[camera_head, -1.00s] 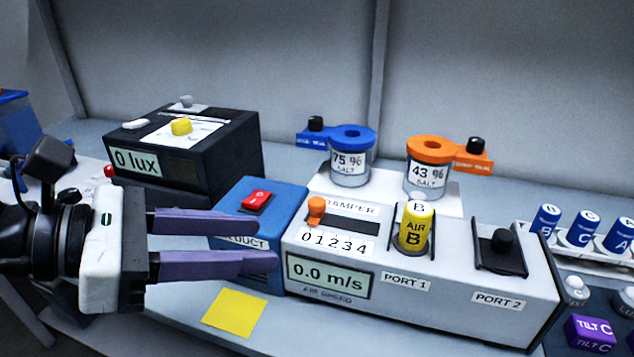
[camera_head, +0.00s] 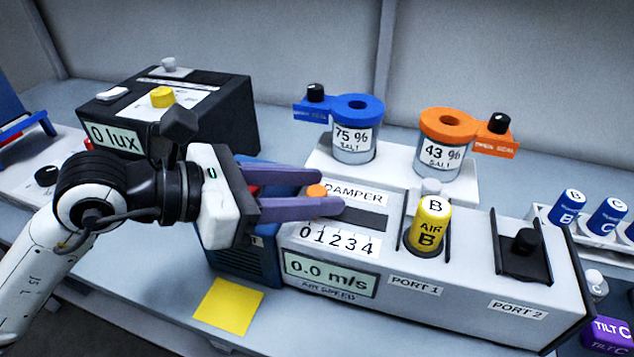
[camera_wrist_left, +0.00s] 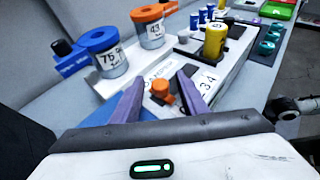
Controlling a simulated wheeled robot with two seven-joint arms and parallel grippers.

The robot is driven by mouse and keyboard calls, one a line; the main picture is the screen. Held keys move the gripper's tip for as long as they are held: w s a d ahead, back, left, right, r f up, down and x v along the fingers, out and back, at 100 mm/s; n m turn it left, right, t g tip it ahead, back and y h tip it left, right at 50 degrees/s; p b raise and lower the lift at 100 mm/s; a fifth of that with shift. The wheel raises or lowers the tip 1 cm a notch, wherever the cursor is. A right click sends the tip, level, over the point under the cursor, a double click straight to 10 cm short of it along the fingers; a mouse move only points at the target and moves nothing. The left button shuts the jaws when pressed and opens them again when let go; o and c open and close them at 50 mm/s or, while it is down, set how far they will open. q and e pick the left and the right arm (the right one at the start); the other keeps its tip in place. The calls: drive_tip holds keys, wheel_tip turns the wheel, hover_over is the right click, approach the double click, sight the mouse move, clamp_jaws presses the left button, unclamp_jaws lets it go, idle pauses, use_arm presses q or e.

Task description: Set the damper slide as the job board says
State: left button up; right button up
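The damper slide's orange knob (camera_head: 317,191) sits at the left end of its dark slot (camera_head: 362,217), near the 0 of the 0 1 2 3 4 scale (camera_head: 340,240). My left gripper (camera_head: 332,192) is open with its purple fingers on either side of the knob; contact cannot be told. In the left wrist view the orange knob (camera_wrist_left: 160,88) stands between the two fingertips (camera_wrist_left: 160,84). The air speed display (camera_head: 328,274) reads 0.0 m/s. My right gripper is not in view. The job board is not recognisable in these frames.
Blue (camera_head: 354,130) and orange (camera_head: 447,140) lidded salt jars stand behind. A black lux box (camera_head: 215,125) is at left. A yellow note (camera_head: 228,305) lies in front.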

sight(333, 194)
use_arm(q)
drive_tip(key=shift+w+d+f, duration=0.2)
drive_tip(key=shift+w+d, duration=0.05)
drive_tip(key=shift+d, duration=0.2)
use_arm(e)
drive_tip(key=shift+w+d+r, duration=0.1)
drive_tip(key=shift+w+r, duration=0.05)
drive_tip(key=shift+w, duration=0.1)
use_arm(q)
clamp_jaws()
drive_tip(key=shift+s+d, duration=0.15)
drive_tip(key=shift+d, duration=0.4)
drive_tip(key=shift+s+d, duration=0.15)
drive_tip(key=shift+d, duration=0.35)
drive_tip(key=shift+a, duration=0.1)
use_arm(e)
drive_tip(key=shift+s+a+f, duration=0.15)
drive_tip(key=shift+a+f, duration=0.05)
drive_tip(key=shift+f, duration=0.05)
use_arm(q)
unclamp_jaws()
